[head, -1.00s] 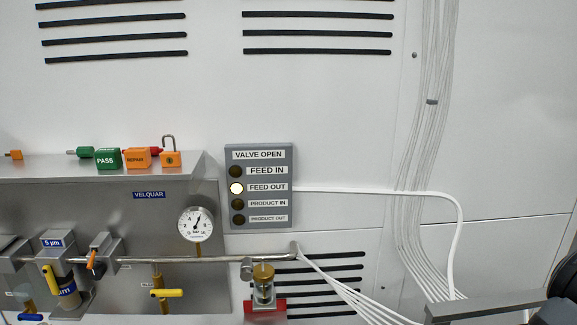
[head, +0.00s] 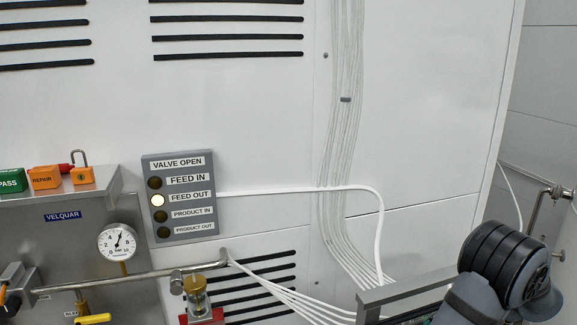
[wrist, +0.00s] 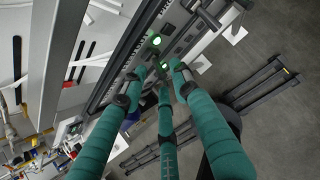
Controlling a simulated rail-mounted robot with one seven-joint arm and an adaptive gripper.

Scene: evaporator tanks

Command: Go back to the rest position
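My gripper (wrist: 159,76) shows in the wrist view. Its teal fingers reach up from the lower edge, with their tips apart and no object visible between them. It hangs over a grey floor and a long dark rail-like structure with glowing green lights (wrist: 156,40). In the head view the gripper is out of sight; only a black and grey part of my arm shows at the lower right, in front of the wall.
A valve indicator panel (head: 205,163) with its FEED OUT lamp lit stands left of centre. White cables (head: 345,140) run down the wall. Pipework (head: 548,195) is at the far right.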

